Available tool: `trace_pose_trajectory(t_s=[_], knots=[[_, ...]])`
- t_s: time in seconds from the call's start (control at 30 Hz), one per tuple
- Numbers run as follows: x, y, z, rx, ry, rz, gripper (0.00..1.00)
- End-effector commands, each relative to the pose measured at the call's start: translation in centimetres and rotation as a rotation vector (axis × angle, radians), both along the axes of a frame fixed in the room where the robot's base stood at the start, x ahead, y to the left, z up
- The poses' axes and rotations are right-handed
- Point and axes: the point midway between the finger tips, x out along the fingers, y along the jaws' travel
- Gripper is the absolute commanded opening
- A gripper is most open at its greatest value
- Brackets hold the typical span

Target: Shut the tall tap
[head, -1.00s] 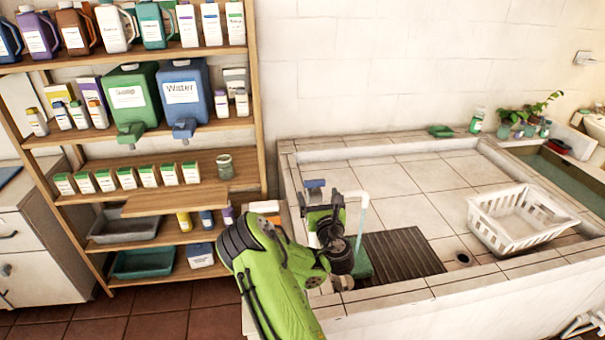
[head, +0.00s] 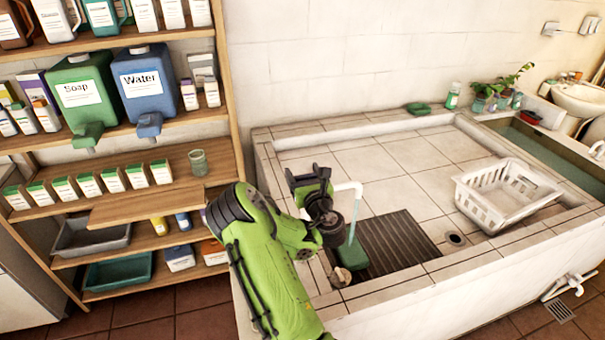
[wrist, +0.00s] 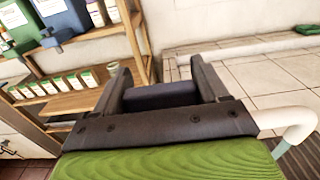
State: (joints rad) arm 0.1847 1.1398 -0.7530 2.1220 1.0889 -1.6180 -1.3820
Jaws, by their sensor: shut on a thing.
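The tall tap's white curved spout (head: 348,186) shows just right of my gripper, at the left of the tiled basin. A pale blue stream of water (head: 352,222) falls from it. In the wrist view the spout (wrist: 285,119) is at the lower right. My gripper (head: 308,173) is at the top of the tap. In the wrist view its two dark fingers (wrist: 157,78) stand on either side of a dark blue tap handle (wrist: 160,96), and it is shut on that handle. My arm and gripper hide most of the tap's body.
A white basket (head: 505,200) stands at the basin's right. A shelf with soap (head: 80,95) and water (head: 145,80) containers stands at the left.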

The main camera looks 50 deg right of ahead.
Motion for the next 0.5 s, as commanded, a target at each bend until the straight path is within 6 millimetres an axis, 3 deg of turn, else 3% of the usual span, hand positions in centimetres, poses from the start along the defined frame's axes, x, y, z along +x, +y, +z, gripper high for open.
trace_pose_trajectory(t_s=[0.03,0.17,0.5], knots=[[0.03,0.02,-0.02,0.0,0.0,0.001,0.6],[0.05,0.03,-0.02,0.001,0.0,0.001,0.42],[0.04,0.0,0.05,0.002,0.0,-0.046,0.42]])
